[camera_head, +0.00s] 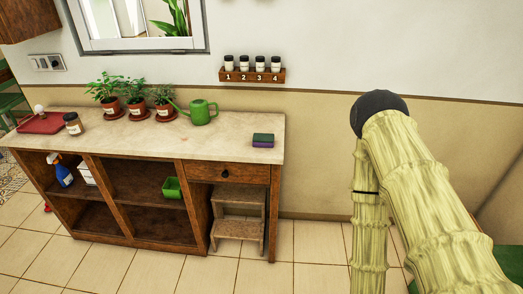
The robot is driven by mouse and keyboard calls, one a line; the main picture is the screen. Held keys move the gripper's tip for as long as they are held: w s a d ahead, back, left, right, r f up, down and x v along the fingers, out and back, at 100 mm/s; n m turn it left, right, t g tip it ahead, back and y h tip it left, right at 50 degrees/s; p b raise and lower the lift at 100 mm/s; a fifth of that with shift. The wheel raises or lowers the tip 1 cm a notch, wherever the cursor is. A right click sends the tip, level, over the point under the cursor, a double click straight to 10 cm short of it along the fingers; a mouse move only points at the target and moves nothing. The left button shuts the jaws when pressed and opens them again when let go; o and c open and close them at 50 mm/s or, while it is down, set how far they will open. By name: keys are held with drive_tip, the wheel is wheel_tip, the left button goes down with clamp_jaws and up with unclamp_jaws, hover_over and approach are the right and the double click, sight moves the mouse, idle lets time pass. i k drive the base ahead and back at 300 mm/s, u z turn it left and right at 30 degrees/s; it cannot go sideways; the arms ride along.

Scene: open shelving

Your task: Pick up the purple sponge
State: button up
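The purple sponge (263,144) lies on the right end of the pale countertop (228,147), near its front right corner. Its top layer is dark green and its lower layer is purple. Nothing touches it from above. My arm shows at the right side of the picture as pale yellow-green links with a dark rounded joint. It is apart from the sponge. My gripper is not in view, so whether it is open or shut does not show.
A green watering can (201,113) and potted plants (135,102) stand left of the sponge. A jar (73,124) and red tray (41,123) are further left. A spice rack (252,75) hangs above. Below are a green basket (172,188) and step stool (237,222). Floor in front is clear.

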sight(260, 139)
drive_tip(key=k, duration=1)
drive_tip(key=u, duration=0.7)
drive_tip(key=i, duration=0.65)
drive_tip(key=u, duration=0.8)
drive_tip(key=i, duration=0.7)
drive_tip(key=z, duration=0.55)
drive_tip(key=i, duration=0.7)
drive_tip(key=z, duration=0.7)
